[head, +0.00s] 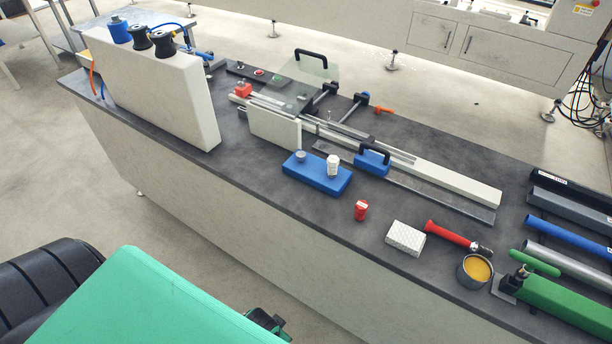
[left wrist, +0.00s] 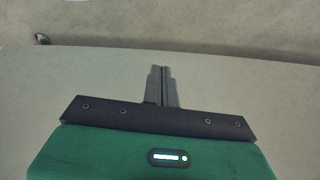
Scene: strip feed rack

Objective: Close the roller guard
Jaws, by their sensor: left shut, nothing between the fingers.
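The roller guard (head: 322,72) looks like a clear panel with a black bar handle (head: 311,54) along its upper edge. It stands raised and tilted at the back of the strip feed rack (head: 282,108), above the rail. My left gripper (left wrist: 163,86) is shut and empty in the left wrist view, against a plain pale background. In the head view its dark end (head: 268,323) shows past my green arm at the bottom, in front of the bench and well apart from the guard. My right gripper is not in view.
The dark bench top (head: 300,205) carries a white upright panel (head: 165,90) with spools, a blue block (head: 316,174), a red bottle (head: 361,210), a white box (head: 405,238), a red torch (head: 450,234) and a cup (head: 475,271). A blue clamp with black handle (head: 372,163) sits on the rail.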

